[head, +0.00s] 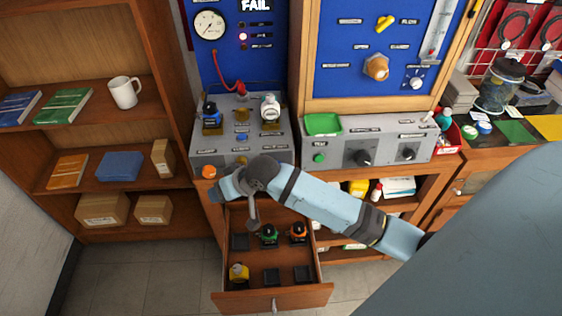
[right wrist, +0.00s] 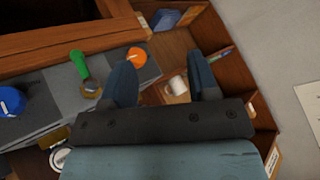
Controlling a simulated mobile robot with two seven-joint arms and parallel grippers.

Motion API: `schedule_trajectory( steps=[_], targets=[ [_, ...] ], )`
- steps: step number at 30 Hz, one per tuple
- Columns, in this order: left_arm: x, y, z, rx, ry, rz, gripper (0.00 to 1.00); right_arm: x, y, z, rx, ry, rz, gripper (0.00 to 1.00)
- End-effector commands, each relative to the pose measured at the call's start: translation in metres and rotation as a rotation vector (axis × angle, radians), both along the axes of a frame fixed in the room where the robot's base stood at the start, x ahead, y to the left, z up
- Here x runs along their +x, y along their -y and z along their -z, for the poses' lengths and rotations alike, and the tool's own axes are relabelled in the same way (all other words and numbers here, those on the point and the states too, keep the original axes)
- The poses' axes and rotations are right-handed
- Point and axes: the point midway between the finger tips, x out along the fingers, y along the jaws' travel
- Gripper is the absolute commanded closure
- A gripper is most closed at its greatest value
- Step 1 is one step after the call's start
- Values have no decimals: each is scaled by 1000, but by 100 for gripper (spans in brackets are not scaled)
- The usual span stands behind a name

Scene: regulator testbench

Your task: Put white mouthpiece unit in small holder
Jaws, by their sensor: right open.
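The white mouthpiece unit (head: 270,108) stands on a holder at the back right of the grey testbench top, below the blue gauge panel. Which holder is the small one I cannot tell; empty brass-coloured fittings (head: 241,115) stand on the bench between the white unit and a blue unit (head: 210,113). My right gripper (head: 224,189) is at the bench's front left edge, beside an orange knob (head: 209,171) and well in front of the white unit. In the right wrist view its fingers (right wrist: 164,84) are apart with nothing between them. My left gripper is not in view.
Below the bench an open drawer (head: 272,296) holds green, orange and yellow units and empty black holders. A bookshelf (head: 100,140) with a white mug (head: 125,92) stands left. A grey control box (head: 372,150) with a green tray (head: 323,124) adjoins the bench right.

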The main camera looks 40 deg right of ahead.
Motion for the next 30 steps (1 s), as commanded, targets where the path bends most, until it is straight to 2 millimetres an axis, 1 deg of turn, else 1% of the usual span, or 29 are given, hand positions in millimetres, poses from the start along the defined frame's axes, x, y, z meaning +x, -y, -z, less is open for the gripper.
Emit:
schedule_trajectory(
  steps=[1, 2, 3, 5, 6, 10, 12, 15, 18, 21, 30],
  targets=[
    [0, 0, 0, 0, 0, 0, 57, -21, -5, 18, 6, 27, -8, 46],
    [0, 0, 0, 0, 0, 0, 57, -31, -6, 27, 2, 52, -11, 46],
    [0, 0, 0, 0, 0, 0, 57, -45, -7, 40, -7, 83, -15, 46],
    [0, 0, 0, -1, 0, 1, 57, -66, -7, 56, -24, 128, -19, 46],
    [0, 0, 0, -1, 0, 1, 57, -81, -6, 67, -39, 159, -21, 46],
    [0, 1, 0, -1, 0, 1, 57, -134, 0, 95, -112, 247, -25, 46],
    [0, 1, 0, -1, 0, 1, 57, -160, 4, 105, -157, 287, -29, 46],
    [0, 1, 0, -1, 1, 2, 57, -190, 9, 115, -216, 329, -37, 46],
    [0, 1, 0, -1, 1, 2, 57, -210, 13, 119, -259, 357, -44, 46],
    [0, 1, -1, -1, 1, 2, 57, -219, 15, 121, -280, 371, -49, 46],
    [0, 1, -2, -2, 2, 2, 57, -220, 16, 120, -285, 375, -51, 46]
  ],
)
